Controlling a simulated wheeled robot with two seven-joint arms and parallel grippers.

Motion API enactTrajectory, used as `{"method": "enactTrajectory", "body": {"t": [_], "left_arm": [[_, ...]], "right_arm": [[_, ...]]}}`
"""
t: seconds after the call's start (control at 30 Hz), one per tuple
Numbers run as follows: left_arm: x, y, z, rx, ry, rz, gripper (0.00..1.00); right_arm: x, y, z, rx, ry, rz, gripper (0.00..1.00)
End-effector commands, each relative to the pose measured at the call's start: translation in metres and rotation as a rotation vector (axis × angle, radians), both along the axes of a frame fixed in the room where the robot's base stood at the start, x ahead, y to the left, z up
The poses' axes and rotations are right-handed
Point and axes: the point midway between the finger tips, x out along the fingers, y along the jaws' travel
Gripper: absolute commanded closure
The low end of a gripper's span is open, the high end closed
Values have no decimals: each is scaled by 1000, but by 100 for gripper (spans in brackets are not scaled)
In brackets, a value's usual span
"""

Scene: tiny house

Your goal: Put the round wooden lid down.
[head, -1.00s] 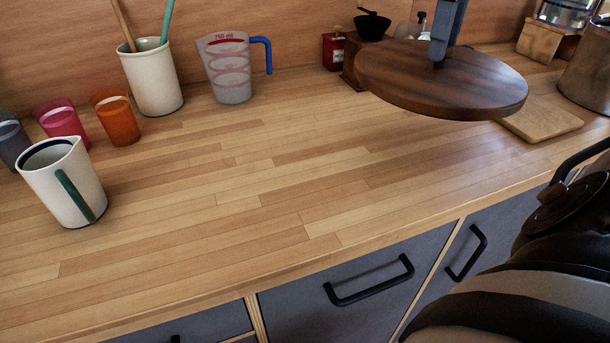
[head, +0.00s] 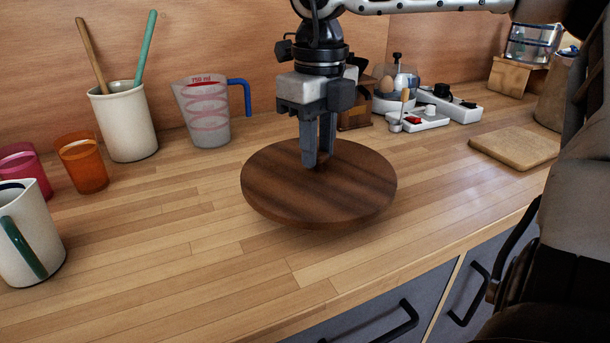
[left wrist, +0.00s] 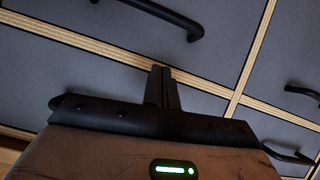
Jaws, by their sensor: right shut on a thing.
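The round wooden lid (head: 290,195), dark brown, is level over the middle of the counter in the head view. My right gripper (head: 318,163) points down at its centre and is shut on it, with the fingertips hiding the part they hold. The lid is low, at or just above the counter; I cannot tell whether it touches. My left gripper (left wrist: 162,88) shows in the left wrist view in front of the drawer fronts, with its fingers together and nothing between them.
The wooden counter (head: 150,265) is clear in front of the lid. A measuring jug (head: 205,112), utensil crock (head: 125,122), orange cup (head: 82,163) and white pitcher (head: 30,235) stand left. A cutting board (head: 515,147) lies right. Drawer handles (head: 385,325) project below the counter.

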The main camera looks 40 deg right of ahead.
Motion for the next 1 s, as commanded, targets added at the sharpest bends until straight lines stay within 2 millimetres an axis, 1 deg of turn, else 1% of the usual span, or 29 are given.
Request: {"method": "enactTrajectory", "body": {"t": [0.03, 0.07, 0.27, 0.33, 0.5, 0.57, 0.73, 0.83, 0.87, 0.9, 0.93, 1.0], "left_arm": [[0, 0, -1, 0, -1, 0, 100], [0, 0, 0, 0, -1, 0, 100], [1, 0, 0, 0, -4, 0, 100], [1, 0, 0, 0, -5, 0, 100], [1, 0, 1, 0, -6, -1, 100], [1, 0, 1, 0, -6, -1, 100], [1, 0, 1, 0, -6, -1, 100], [1, -1, -2, -1, -7, -1, 100], [1, -1, -1, -1, -8, -2, 100], [1, -1, 0, -1, -8, -2, 100], [1, -1, 0, -1, -8, -2, 100], [0, -1, 0, -1, -8, -2, 100]], "right_arm": [[3, 4, -7, -2, 3, 1, 100], [5, 6, -10, -2, 2, 1, 100], [10, 12, -19, -1, -1, 1, 100], [12, 15, -25, -1, 2, 1, 100], [11, 15, -49, 2, 2, 1, 100], [12, 15, -52, 1, 0, 0, 100], [12, 14, -52, -1, -2, 0, 100], [12, 14, -54, -1, -2, 0, 100], [12, 14, -55, -1, 0, 0, 73], [11, 14, -54, 0, 0, 0, 62], [12, 14, -54, -1, 0, 0, 54], [12, 14, -54, -1, 0, 0, 54]]}}
